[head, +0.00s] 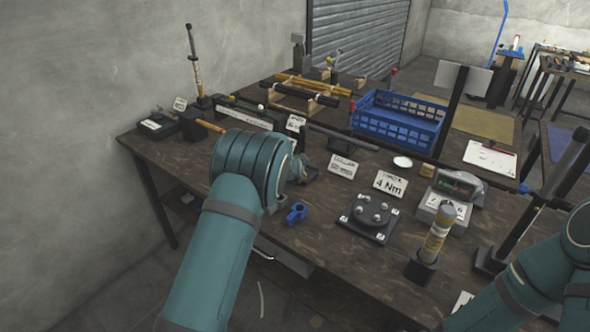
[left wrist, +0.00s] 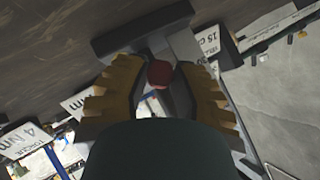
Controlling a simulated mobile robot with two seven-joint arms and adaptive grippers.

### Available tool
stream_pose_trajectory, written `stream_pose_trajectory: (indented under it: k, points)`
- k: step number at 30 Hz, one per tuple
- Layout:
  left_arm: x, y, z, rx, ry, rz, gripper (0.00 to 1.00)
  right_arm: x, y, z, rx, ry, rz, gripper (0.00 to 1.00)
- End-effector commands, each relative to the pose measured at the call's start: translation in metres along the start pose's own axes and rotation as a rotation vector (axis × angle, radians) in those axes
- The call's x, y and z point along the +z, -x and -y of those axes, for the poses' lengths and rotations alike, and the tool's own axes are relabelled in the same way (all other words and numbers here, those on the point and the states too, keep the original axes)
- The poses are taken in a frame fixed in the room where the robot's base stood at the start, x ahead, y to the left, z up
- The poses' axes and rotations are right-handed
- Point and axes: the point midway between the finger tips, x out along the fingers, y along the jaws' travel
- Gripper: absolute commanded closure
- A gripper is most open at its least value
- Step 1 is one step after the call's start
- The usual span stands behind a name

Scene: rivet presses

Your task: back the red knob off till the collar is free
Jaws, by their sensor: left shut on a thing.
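The red knob (left wrist: 160,73) shows in the left wrist view, on a dark stand with a wide dark bar (left wrist: 140,27) beyond it. The two ribbed yellow-brown fingers of my left gripper (left wrist: 159,76) are shut on the knob, one on each side. In the head view my left arm hides the knob and most of the gripper. I cannot make out the collar for certain; how it sits at the knob is hidden. My right gripper is outside the head view; only part of that arm shows at the lower right.
On the table (head: 330,245), a small blue clamp-like part (head: 296,213) lies beside my left arm. A dark bolted plate (head: 369,217), a "4 Nm" card (head: 390,184), a display unit (head: 450,195) and a blue crate (head: 400,120) stand to the right.

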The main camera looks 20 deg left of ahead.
Motion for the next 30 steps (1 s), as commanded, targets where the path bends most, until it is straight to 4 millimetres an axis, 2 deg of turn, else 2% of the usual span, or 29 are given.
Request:
stream_pose_trajectory:
  k: [18, 30]
  points:
    - [0.002, -0.0015, 0.008, 0.38, 0.393, -0.003, 1.0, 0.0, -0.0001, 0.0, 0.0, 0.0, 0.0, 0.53]
    - [0.0018, -0.0023, 0.0079, 0.568, 0.577, -0.004, 1.0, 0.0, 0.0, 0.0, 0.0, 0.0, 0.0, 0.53]
